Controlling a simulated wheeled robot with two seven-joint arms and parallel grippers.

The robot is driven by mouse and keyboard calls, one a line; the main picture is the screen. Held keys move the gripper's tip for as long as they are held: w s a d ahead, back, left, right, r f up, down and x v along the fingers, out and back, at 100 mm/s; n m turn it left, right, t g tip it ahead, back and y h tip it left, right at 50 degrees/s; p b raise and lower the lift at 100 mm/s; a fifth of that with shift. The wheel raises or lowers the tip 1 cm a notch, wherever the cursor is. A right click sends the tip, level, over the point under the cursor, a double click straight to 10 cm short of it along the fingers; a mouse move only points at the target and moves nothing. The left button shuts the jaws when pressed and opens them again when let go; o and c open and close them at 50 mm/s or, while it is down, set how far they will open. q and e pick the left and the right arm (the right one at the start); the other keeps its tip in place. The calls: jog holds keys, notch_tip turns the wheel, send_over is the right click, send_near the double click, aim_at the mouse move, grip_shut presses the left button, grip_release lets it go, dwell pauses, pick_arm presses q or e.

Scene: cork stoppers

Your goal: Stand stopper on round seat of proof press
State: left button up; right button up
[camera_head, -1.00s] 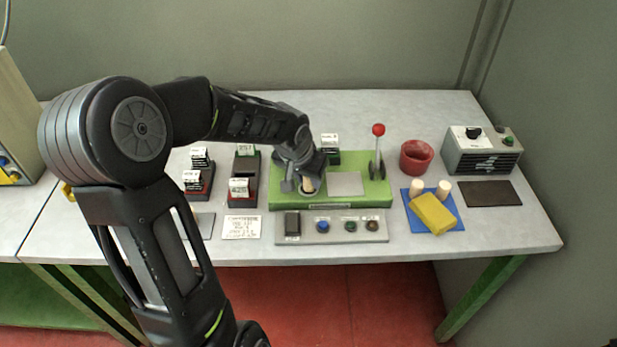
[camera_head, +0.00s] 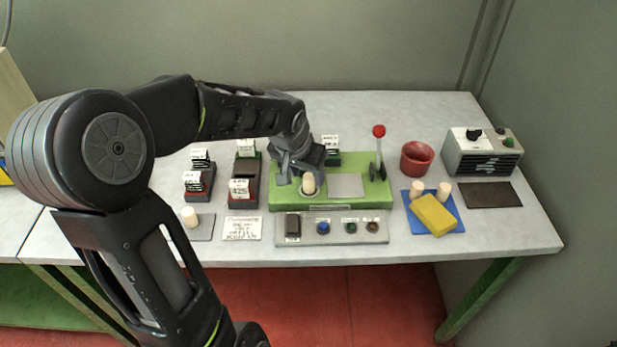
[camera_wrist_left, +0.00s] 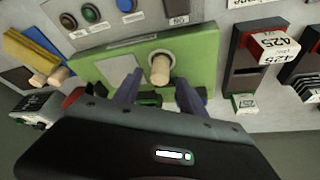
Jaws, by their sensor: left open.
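A pale cork stopper (camera_head: 309,183) stands upright on the round seat (camera_head: 313,193) at the left of the green proof press (camera_head: 360,200). In the left wrist view the stopper (camera_wrist_left: 160,68) is inside the ring of the seat (camera_wrist_left: 171,58), and the green press (camera_wrist_left: 205,75) runs beneath it. My left gripper (camera_head: 297,174) is just behind the stopper. Its two fingers (camera_wrist_left: 157,92) are apart, with a gap between them and the stopper beyond their tips. My right gripper is not in view.
A red-knobbed lever (camera_head: 379,145) and a square plate (camera_head: 346,186) are on the press. A button panel (camera_head: 335,240) lies in front. A yellow block (camera_head: 433,214) and two corks rest on a blue mat (camera_head: 412,222). Another cork (camera_head: 189,217) stands at left, near card holders (camera_head: 246,183).

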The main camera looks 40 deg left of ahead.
pick_arm(q)
jog(key=v, duration=0.8)
dwell(0.4)
